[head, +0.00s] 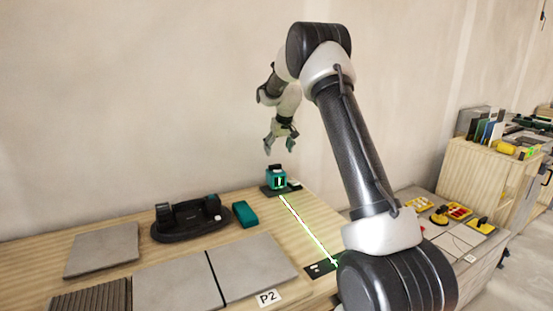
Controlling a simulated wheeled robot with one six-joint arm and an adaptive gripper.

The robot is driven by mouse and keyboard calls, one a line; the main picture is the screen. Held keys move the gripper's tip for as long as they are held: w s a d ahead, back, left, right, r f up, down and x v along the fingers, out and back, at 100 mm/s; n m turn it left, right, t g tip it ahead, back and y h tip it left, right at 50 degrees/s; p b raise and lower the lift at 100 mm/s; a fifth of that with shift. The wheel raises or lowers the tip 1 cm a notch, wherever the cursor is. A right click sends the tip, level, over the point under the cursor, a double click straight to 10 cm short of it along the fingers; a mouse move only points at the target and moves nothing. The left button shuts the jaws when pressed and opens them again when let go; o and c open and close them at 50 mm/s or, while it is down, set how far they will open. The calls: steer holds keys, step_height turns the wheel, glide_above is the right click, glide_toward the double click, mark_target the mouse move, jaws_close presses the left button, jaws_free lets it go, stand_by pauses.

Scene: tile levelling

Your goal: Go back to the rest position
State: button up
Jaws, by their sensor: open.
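My gripper (279,146) hangs at the end of my raised arm, pointing down, with its fingers apart and nothing visible between them. It is in the air above the teal laser level (278,181), and a clear gap shows between them in the picture. The laser level stands upright on a dark plate at the back of the wooden workbench (215,208). A bright green-white line runs from it across the bench to a dark target plate (318,268) near the front.
Grey tiles (178,285) lie on the bench beside a "P2" label (268,297). A black holder (190,218), a teal block (245,214) and another grey tile (103,249) stand behind. A lower table at right holds yellow tools (481,226). A wooden cabinet (477,175) stands beyond.

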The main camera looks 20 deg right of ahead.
steer(key=v, duration=0.2)
steer(key=shift+s+r, duration=0.2)
steer(key=shift+r, duration=0.05)
stand_by(0.3)
steer(key=s+f+g, duration=0.2)
steer(key=s+f, duration=0.2)
steer(key=s, duration=0.2)
steer(key=s+a+r, duration=0.3)
steer(key=s+r, duration=0.1)
steer(key=s, duration=1.1)
steer(key=s+a+r+t, duration=0.1)
steer(key=s+a+r, duration=0.2)
steer(key=s, duration=1.1)
steer(key=s+a+r+t, duration=0.1)
steer(key=s+a+r, duration=0.2)
steer(key=s+r, duration=0.4)
steer(key=s, duration=0.8)
steer(key=shift+s+n, duration=0.3)
steer(key=shift+s, duration=0.1)
steer(key=shift+a, duration=0.15)
